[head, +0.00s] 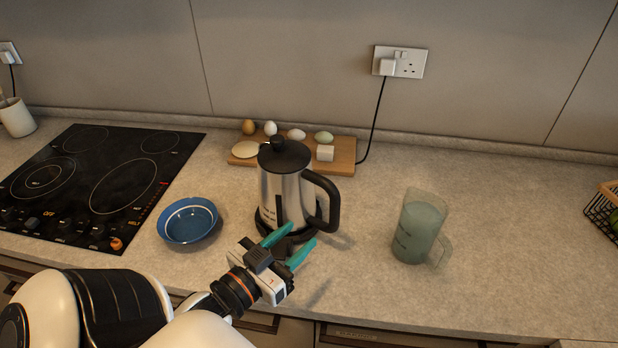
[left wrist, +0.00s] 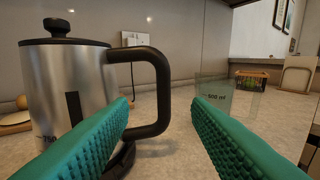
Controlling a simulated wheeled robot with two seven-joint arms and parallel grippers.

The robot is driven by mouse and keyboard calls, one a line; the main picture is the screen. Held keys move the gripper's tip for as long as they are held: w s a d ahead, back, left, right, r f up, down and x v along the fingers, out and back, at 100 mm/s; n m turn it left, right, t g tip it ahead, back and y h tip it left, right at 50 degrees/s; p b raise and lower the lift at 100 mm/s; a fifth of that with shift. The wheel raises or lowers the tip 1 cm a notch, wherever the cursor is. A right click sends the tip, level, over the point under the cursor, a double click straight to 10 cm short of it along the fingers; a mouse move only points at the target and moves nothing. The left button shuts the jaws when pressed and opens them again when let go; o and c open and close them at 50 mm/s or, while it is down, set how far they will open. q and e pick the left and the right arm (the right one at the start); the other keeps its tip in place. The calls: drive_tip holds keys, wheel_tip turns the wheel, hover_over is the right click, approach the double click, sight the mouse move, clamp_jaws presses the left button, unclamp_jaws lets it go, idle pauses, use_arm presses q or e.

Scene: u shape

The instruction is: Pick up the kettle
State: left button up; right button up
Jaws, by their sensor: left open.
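The kettle (head: 286,186) is steel with a black lid and a black handle (head: 328,198) on its right side. It stands upright on its dark base on the counter. My left gripper (head: 289,246) is open and empty, low in front of the kettle near its handle. In the left wrist view the kettle (left wrist: 68,85) fills the left side, and its handle (left wrist: 160,92) shows between the open teal fingers (left wrist: 160,112), beyond their tips. I cannot tell whether a finger touches the kettle. My right gripper is not in view.
A blue bowl (head: 188,221) sits left of the kettle, by the black hob (head: 90,182). A wooden board (head: 342,158) with eggs lies behind it. A measuring jug (head: 419,229) stands to the right, with bare counter (head: 520,240) beyond. A wire basket (head: 603,212) is at the right edge.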

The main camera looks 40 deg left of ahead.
sight(332, 206)
use_arm(q)
drive_tip(key=w+p, duration=0.1)
drive_tip(key=w, duration=0.2)
drive_tip(key=w+p, duration=0.2)
drive_tip(key=w, duration=0.2)
drive_tip(key=w+r+p, duration=0.1)
drive_tip(key=w, duration=0.2)
drive_tip(key=shift+w+d, duration=0.3)
drive_tip(key=shift+w, duration=0.1)
drive_tip(key=shift+w+f, duration=0.15)
drive_tip(key=shift+w, duration=0.35)
drive_tip(key=shift+s, duration=0.1)
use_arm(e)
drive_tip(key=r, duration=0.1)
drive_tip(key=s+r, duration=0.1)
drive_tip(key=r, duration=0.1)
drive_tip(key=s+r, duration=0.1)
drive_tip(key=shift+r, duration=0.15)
use_arm(q)
drive_tip(key=shift+c, duration=1.4)
clamp_jaws()
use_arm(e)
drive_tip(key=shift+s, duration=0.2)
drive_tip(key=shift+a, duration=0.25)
